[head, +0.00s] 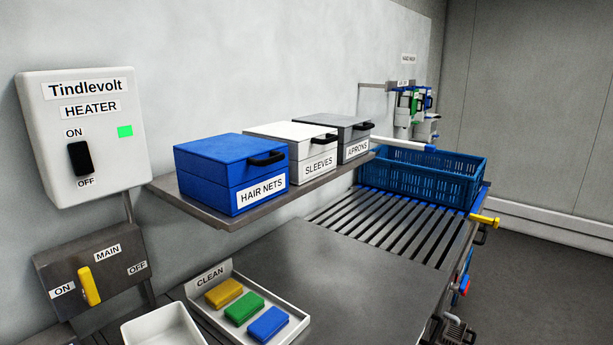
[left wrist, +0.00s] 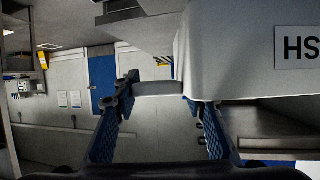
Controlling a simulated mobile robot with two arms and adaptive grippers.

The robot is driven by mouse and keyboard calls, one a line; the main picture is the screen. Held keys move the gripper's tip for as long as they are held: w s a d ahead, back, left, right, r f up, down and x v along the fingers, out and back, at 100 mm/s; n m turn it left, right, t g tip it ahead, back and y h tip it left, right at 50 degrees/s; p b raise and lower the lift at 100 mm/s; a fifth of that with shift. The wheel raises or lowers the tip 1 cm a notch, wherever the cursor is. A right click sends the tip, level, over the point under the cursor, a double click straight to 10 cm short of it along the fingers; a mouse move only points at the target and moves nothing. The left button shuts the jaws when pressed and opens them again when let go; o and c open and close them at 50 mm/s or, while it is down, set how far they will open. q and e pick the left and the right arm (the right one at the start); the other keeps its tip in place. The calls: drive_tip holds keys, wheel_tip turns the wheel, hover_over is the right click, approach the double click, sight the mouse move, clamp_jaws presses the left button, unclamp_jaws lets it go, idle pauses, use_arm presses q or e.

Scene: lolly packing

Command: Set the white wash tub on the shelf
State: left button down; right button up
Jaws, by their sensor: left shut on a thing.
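The white wash tub (left wrist: 230,55) fills the upper right of the left wrist view, with a label whose letters "HS" show. My left gripper (left wrist: 158,92) is shut on a white part that sticks out from the tub's side, one finger on each side of it. In the head view a white open tub (head: 163,328), seemingly the same one, is cut off by the bottom edge, and its inside looks empty. The steel shelf (head: 163,188) on the wall carries a blue HAIR NETS box, a white SLEEVES box and a grey APRONS box. My right gripper is in neither view.
A white CLEAN tray (head: 296,322) with yellow, green and blue blocks lies beside the tub. The steel worktop (head: 350,275) is bare right of it. A blue crate (head: 420,178) stands on the slatted conveyor. A heater switch box (head: 85,135) and main switch (head: 90,275) are on the wall.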

use_arm(q)
drive_tip(key=shift+s+r+m+g+h, duration=0.4)
drive_tip(key=shift+s+r+m+g, duration=0.1)
drive_tip(key=shift+s+r, duration=0.45)
